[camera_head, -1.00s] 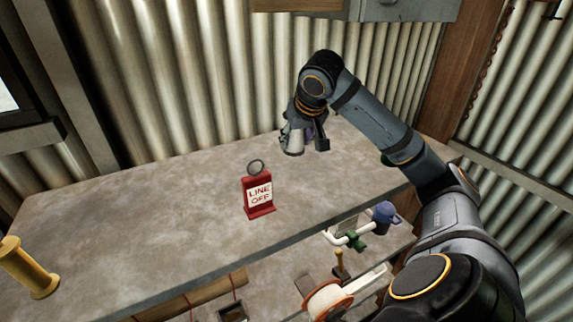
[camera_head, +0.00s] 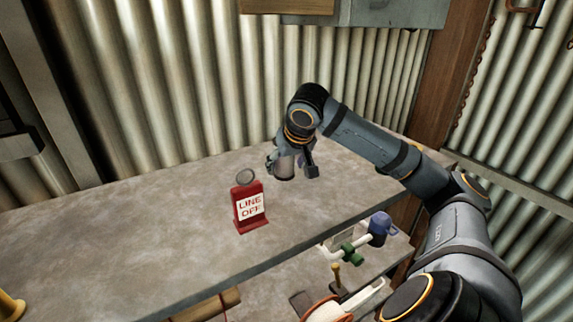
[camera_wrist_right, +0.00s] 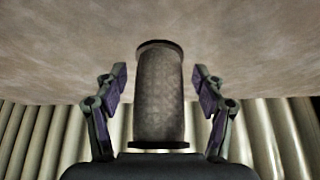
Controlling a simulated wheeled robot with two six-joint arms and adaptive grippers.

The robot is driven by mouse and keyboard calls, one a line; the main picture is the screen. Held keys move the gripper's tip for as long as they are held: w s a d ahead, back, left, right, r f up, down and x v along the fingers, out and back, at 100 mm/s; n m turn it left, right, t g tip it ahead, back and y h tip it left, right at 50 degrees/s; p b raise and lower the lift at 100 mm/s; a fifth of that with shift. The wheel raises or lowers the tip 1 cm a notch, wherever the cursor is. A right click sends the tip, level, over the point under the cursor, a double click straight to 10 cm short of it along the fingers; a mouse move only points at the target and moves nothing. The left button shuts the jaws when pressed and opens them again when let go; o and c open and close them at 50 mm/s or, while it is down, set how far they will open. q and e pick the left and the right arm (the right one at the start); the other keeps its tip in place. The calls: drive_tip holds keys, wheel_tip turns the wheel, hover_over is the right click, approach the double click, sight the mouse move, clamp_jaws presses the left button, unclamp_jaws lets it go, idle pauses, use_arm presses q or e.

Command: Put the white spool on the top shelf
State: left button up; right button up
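The white spool (camera_head: 285,168), shadowed grey here, stands upright on the grey top shelf (camera_head: 150,232) near its back. My right gripper (camera_head: 290,167) is around the spool from above. In the right wrist view the spool (camera_wrist_right: 160,97) sits between the two fingers of the right gripper (camera_wrist_right: 160,88), with a visible gap on each side, so the gripper is open and not clamped on it. The spool's far end appears to meet the shelf surface. My left gripper is not in view.
A yellow spool (camera_head: 10,306) is at the lower left edge. A lower level holds a blue-capped item (camera_head: 380,228) and an orange-and-white reel (camera_head: 326,310). A corrugated wall closes the back.

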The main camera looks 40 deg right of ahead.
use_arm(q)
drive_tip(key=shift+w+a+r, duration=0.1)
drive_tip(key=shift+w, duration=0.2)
